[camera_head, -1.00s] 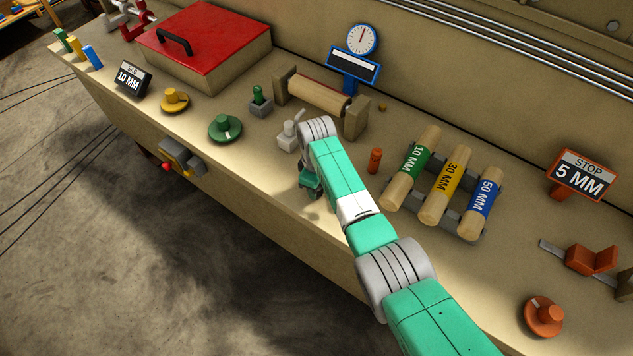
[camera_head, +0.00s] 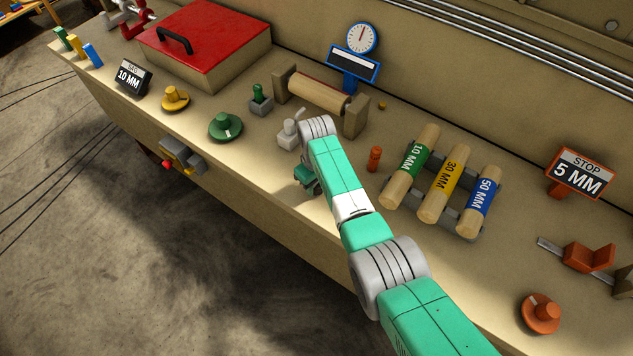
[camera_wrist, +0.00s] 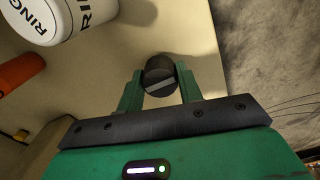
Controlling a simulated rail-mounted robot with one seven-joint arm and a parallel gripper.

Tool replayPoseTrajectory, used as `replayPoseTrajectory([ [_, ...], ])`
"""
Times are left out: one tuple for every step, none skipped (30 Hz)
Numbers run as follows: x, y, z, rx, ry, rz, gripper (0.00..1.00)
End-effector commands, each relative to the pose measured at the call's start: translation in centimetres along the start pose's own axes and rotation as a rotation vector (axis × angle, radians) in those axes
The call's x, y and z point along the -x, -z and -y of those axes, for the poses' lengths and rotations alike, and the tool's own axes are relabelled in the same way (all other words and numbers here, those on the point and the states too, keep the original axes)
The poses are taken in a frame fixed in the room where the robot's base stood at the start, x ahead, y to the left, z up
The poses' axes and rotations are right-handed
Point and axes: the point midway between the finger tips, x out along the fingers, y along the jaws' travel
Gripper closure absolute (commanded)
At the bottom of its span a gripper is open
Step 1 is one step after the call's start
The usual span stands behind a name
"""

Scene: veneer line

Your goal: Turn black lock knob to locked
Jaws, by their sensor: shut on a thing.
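The black lock knob (camera_wrist: 158,71) shows in the wrist view as a small dark round knob with a pale bar across its face, tilted slightly up to the right. My gripper (camera_wrist: 160,80) has one green finger on each side of the knob and is shut on it. In the head view my gripper (camera_head: 307,179) is low at the bench's front edge, and the knob is hidden behind my arm. No lock marking can be read beside the knob.
In the wrist view a white cylinder (camera_wrist: 65,15) with black lettering and an orange cylinder (camera_wrist: 18,72) stand left of the knob. In the head view a white lever block (camera_head: 290,133), an orange peg (camera_head: 374,159) and a roller rack (camera_head: 460,217) are near my arm.

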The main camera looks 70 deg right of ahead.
Motion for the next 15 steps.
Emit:
replayPoseTrajectory([
  [0.23,0.09,-0.04,-0.001,0.0,-0.002,0.87],
  [0.22,0.09,-0.04,-0.001,0.0,-0.002,0.87],
  [0.22,0.09,-0.04,-0.001,0.0,-0.002,0.87],
  [0.22,0.09,-0.04,-0.001,0.0,-0.002,0.87],
  [0.22,0.09,-0.04,-0.001,0.0,-0.002,0.87],
  [0.21,0.09,-0.04,-0.001,0.0,-0.002,0.87],
  [0.21,0.09,-0.04,-0.001,0.0,-0.002,0.87],
  [0.21,0.09,-0.04,-0.001,0.0,-0.002,0.87],
  [0.21,0.09,-0.04,-0.001,0.0,-0.002,0.57],
  [0.2,0.09,-0.04,-0.001,0.0,-0.002,0.51],
  [0.18,0.08,-0.04,0.0,0.0,-0.002,0.45],
  [0.16,0.07,-0.04,0.0,0.0,-0.002,0.43],
  [0.14,0.06,-0.03,0.0,0.0,-0.001,0.43],
  [0.12,0.05,-0.03,0.0,0.0,-0.001,0.43],
  [0.1,0.04,-0.03,0.0,0.0,-0.001,0.43],
])
